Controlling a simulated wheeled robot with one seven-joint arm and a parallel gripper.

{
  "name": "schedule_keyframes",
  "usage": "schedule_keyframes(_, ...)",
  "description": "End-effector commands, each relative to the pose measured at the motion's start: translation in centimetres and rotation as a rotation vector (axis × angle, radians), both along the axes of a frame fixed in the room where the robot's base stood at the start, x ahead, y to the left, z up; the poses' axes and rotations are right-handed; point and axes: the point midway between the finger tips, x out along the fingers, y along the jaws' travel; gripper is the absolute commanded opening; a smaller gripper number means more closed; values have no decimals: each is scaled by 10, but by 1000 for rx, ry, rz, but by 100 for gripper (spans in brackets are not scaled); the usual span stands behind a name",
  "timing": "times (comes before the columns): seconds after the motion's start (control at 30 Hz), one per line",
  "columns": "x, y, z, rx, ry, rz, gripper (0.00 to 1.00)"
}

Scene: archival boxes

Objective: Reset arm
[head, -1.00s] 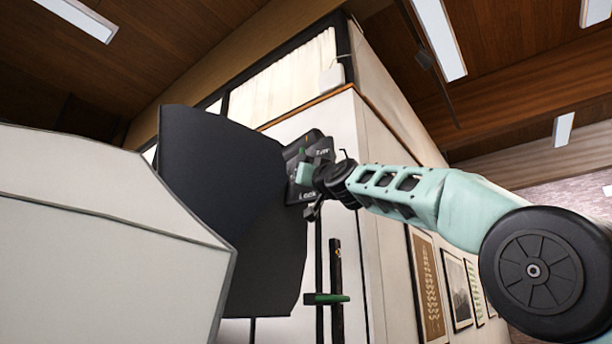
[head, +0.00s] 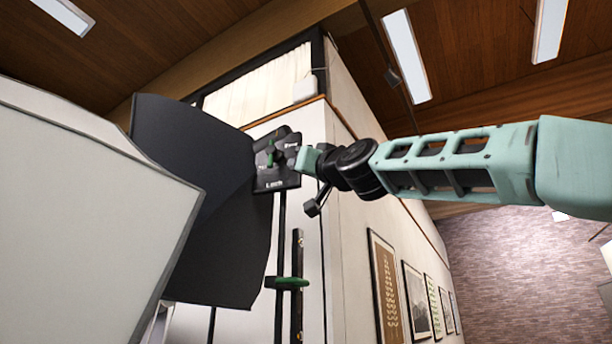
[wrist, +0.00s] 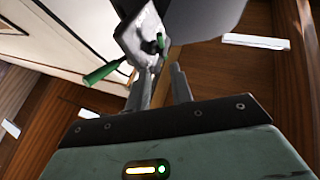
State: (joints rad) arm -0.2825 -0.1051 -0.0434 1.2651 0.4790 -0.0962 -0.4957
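My gripper (head: 308,160) is at the end of my teal arm, just right of a dark lock plate (head: 264,183) in the head view. In the wrist view its two grey fingers (wrist: 160,80) stand apart with nothing visible between them. The plate carries a green handle (head: 271,152) and lettering that reads "Lock" at its bottom. The plate also shows beyond the fingers in the wrist view (wrist: 132,42). A gap shows between gripper and handle. Below the plate, a second green handle (head: 288,283) sticks out beside a dark upright rod.
A large pale panel (head: 80,200) and a dark curved panel (head: 215,215) fill the left. A white wall (head: 350,245) with framed pictures (head: 388,290) stands behind. The right side, towards a brick wall (head: 520,265), looks open.

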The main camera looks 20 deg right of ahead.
Motion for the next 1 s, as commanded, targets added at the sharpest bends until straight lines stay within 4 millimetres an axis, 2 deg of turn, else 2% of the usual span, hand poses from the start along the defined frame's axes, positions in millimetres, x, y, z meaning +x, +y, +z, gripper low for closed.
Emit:
schedule_keyframes(0.2, -13, -2, -8, -1, 0, 0, 22)
schedule_keyframes(0.87, -13, -2, -9, -2, 3, 2, 22)
schedule_keyframes(0.97, -4, 11, -31, -18, 57, 28, 22)
schedule_keyframes(1.0, 1, 20, -45, -29, 93, 46, 22)
